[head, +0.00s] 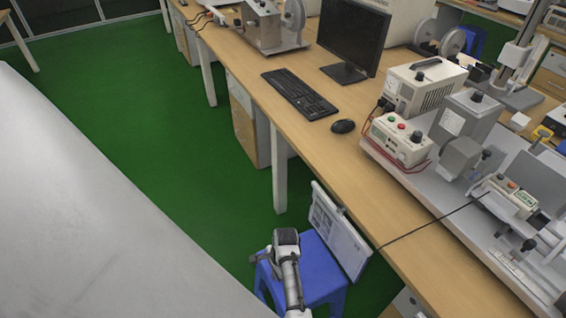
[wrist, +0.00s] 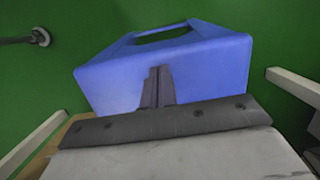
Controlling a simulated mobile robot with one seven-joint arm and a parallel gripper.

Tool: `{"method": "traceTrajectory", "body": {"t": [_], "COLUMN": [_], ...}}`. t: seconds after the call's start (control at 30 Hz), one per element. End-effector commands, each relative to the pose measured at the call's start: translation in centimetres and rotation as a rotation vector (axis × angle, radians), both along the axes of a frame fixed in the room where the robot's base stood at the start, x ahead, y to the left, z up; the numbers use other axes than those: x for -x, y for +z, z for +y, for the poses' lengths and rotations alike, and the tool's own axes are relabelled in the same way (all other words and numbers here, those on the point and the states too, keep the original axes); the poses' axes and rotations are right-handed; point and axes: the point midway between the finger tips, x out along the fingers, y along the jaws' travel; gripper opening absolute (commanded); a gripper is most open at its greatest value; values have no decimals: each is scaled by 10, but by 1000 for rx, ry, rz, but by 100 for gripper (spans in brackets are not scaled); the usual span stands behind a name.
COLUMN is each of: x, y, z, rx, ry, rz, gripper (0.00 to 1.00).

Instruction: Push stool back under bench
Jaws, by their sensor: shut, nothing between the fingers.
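The blue stool (head: 318,272) stands at the bench's near side in the head view, partly covered by my arm. Its blue top and side face (wrist: 210,72) fill the upper middle of the wrist view, with a slot in the top. My gripper (wrist: 156,86) is shut, with its dark fingers together and empty in front of the stool's side; contact cannot be told. The wooden-topped bench (head: 340,165) runs diagonally along the right of the head view. The stool sits beside its edge, by a hanging panel that hides part of it.
A white panel (head: 340,232) hangs at the bench edge above the stool. A bench leg (head: 279,180) stands beyond the stool. Equipment, a monitor (head: 352,38) and a keyboard (head: 298,93) rest on the bench. Green floor (head: 130,105) is open at left.

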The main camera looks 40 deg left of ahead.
Motion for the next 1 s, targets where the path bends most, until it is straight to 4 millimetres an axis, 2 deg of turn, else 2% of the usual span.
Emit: {"method": "traceTrajectory", "body": {"t": [0.1, 0.43, 0.53, 0.67, 0.8, 1.0], "x": [0, 0, -7, -35, -72, -105], "y": [-7, -11, -12, -13, -13, -13], "z": [0, -1, -4, -16, -32, -48], "rx": [0, 1, 2, 4, 4, 4], "ry": [1, 1, -1, -7, -10, -6], "rz": [0, -1, -1, -5, -6, -2], "gripper": [0, 0, 0, 0, 0, 0]}}
